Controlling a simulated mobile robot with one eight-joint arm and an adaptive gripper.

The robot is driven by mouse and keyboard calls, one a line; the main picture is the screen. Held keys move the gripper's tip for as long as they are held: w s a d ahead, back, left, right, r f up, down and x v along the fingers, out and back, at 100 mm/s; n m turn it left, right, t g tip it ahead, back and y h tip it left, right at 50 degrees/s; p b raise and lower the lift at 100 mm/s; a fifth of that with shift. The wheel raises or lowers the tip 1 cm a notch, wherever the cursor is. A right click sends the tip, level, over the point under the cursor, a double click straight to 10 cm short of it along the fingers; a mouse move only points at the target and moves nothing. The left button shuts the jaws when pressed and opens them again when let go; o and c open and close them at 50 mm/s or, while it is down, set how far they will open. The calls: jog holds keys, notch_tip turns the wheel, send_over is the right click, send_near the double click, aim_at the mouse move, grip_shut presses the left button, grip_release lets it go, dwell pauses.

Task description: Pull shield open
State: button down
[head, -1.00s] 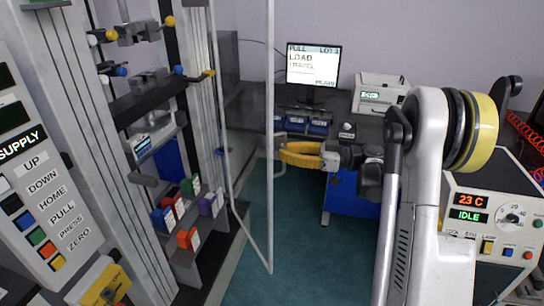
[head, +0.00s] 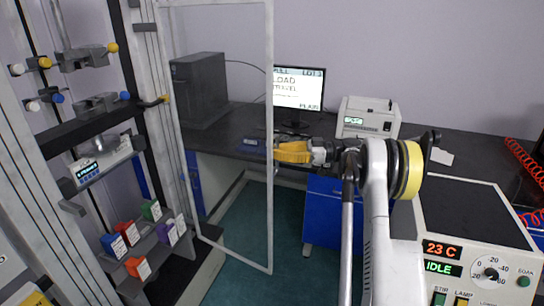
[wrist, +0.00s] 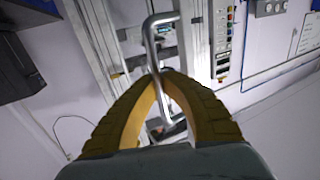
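The shield (head: 271,215) is a clear panel in a pale metal frame, standing swung out from the test machine's column on the left. Its free edge faces my arm. My gripper (head: 279,151) has yellow fingers and is at that free edge, about halfway up. In the wrist view the bent metal handle (wrist: 153,40) runs between my gripper's fingertips (wrist: 157,76). The fingers close around the bar, and its lower part shows between them. The exact finger contact is partly hidden.
The test machine holds grips with coloured knobs and several coloured blocks (head: 135,267) on a low shelf. A dark bench with a monitor (head: 298,88) and a white device (head: 368,118) stands behind. A control box (head: 470,240) is at right. Teal floor (head: 245,225) lies below the shield.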

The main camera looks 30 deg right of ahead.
jog(key=shift+d+f, duration=0.1)
jog(key=shift+d, duration=0.2)
jog(key=c, duration=1.8)
grip_release()
jog(key=shift+c, duration=0.2)
jog(key=o, duration=0.3)
jog(key=shift+s+d, duration=0.1)
jog(key=shift+d, duration=0.1)
jog(key=shift+o, duration=0.2)
jog(key=shift+a, duration=0.1)
jog(key=v, duration=1.2)
